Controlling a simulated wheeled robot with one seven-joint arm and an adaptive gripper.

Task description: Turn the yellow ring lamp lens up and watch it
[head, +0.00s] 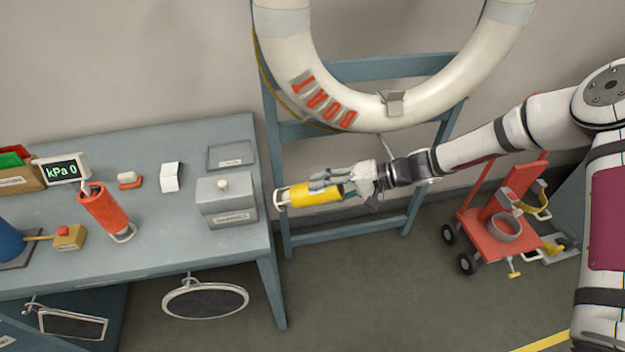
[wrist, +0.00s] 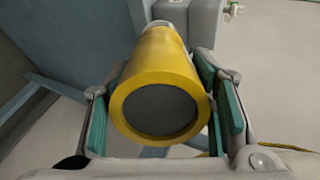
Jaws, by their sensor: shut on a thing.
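The yellow ring lamp (head: 308,194) is a yellow cylinder held in my gripper (head: 347,184), to the right of the bench. It lies roughly level in the head view, with a pale wire-like fitting at its left end. In the wrist view the lamp (wrist: 160,65) sits between the two green-padded fingers of my gripper (wrist: 165,115). A dark round face (wrist: 160,109) inside a yellow rim points toward the wrist camera. Whether it is lit cannot be told; it looks dark.
The grey bench (head: 150,255) holds an orange cylinder (head: 105,210), a grey lidded box (head: 226,200) and a display (head: 61,169) reading "kPa 0". A lifebuoy (head: 385,112) hangs on a blue frame (head: 345,237) behind my gripper. A red trolley (head: 495,260) stands at right.

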